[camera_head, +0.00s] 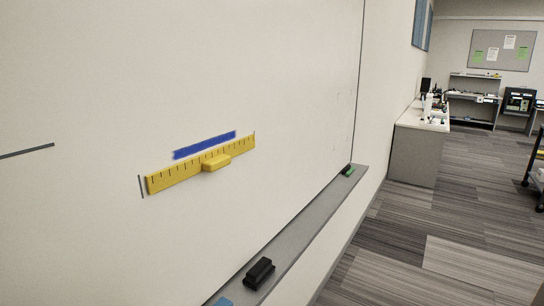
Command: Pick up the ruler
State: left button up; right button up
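A yellow ruler (180,174) with dark tick marks lies flat against the whiteboard (90,90), tilted up to the right. A raised yellow handle (217,162) sticks out from its middle. A blue drawn strip (205,145) runs along just above the ruler on the board. Neither of my grippers shows in the head view.
A grey tray (300,232) runs along the board's lower edge. It holds a black eraser-like block (259,273), a blue item (223,301) at the bottom edge and a green-and-black marker (347,170). A counter (415,155) stands farther along the wall. The carpeted floor (450,210) at right is open.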

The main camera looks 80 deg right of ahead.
aim_at(213, 160)
jog(key=z, duration=2.25)
jog(key=l+u, duration=0.1)
jog(key=u, duration=0.4)
jog(key=i+l+u, duration=0.15)
jog(key=l+u, duration=0.3)
jog(key=l, duration=0.45)
jog(key=l+u, duration=0.45)
jog(key=l, duration=0.5)
